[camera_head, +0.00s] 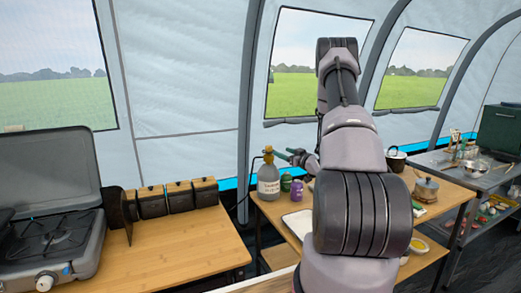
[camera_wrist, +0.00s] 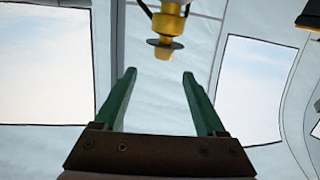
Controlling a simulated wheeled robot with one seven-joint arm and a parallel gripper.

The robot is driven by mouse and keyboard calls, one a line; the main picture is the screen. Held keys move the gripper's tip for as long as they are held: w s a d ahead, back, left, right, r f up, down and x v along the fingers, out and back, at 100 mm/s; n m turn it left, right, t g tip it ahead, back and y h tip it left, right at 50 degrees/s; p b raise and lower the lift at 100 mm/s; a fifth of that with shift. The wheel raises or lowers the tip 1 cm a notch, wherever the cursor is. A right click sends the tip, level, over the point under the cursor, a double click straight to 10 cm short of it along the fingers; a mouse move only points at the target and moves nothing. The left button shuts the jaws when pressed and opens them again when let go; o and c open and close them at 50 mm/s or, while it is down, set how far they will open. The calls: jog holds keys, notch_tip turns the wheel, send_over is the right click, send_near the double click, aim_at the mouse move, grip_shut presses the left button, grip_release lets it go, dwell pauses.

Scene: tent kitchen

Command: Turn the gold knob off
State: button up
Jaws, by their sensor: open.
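In the wrist view a gold fitting with a gold knob (camera_wrist: 164,52) and a thin dark disc shows at the top centre, beyond the fingertips and between their lines. My gripper (camera_wrist: 160,78) has two green fingers, spread apart with nothing between them. In the head view my gripper (camera_head: 294,154) reaches left, close to the top of a grey gas bottle (camera_head: 268,184) with a pale label. The bottle stands upright on the wooden table. I see no contact between fingers and knob.
Green and purple canisters (camera_head: 297,191) stand right of the bottle, beneath my arm. A white tray (camera_head: 297,222) lies in front, partly hidden by my arm. A stove (camera_head: 50,240) and dark bags or boxes (camera_head: 165,201) sit on the left table. The tent wall stands behind.

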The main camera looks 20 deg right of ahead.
aim_at(271, 148)
jog(key=x, duration=1)
jog(key=shift+w+a+f, duration=0.15)
jog(key=shift+w+a, duration=0.15)
jog(key=shift+a, duration=0.1)
grip_shut()
